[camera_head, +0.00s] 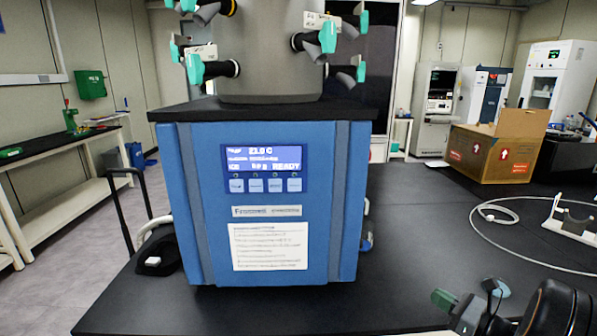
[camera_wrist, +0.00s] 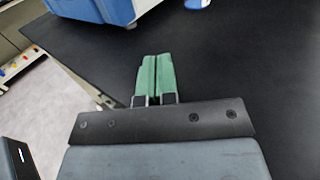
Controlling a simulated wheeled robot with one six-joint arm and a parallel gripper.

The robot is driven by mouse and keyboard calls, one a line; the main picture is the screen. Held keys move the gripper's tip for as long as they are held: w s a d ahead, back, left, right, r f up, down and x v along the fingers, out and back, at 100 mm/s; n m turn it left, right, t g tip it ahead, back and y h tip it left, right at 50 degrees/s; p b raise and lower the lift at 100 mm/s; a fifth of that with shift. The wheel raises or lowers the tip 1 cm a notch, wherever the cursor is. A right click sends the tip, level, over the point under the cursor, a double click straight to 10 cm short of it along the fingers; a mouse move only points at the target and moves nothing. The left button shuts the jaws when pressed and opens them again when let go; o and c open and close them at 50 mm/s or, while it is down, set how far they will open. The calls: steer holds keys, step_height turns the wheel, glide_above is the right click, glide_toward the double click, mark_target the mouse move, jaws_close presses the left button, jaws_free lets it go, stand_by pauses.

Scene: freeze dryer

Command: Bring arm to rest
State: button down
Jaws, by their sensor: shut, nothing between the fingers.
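My gripper (camera_wrist: 155,75) shows in the wrist view with its two green fingers together and nothing between them. It is over the black bench top near the bench edge. In the head view my arm comes in at the lower right, and the green gripper tip (camera_head: 444,299) points left, to the right of the blue freeze dryer (camera_head: 265,200) and apart from it. The freeze dryer stands upright on the bench and its display reads READY. Its lower corner also shows at the top left of the wrist view (camera_wrist: 100,8).
Teal-handled valves (camera_head: 327,37) stick out from the grey chamber (camera_head: 268,55). A cardboard box (camera_head: 495,150), a white cable (camera_head: 490,238) and a white stand (camera_head: 575,225) are on the right of the black bench (camera_head: 430,220). The bench between dryer and arm is clear.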

steer(key=s+a+r+n+g+h+p, duration=0.1)
steer(key=s+a+r+n+g+p, duration=0.25)
steer(key=a+n+g, duration=0.45)
steer(key=s+a+r+n+g+h+p, duration=0.1)
steer(key=s+a+r+n+g+p, duration=0.3)
steer(key=a+n, duration=0.45)
steer(key=s+a+r+n+t+h+p, duration=0.1)
steer(key=s+a+r+n+h+p, duration=0.2)
steer(key=s+r+n+h, duration=0.5)
steer(key=shift+s+n+h+p, duration=0.5)
steer(key=shift+s+n+p, duration=0.2)
steer(key=shift+n, duration=1.25)
steer(key=shift+w, duration=0.1)
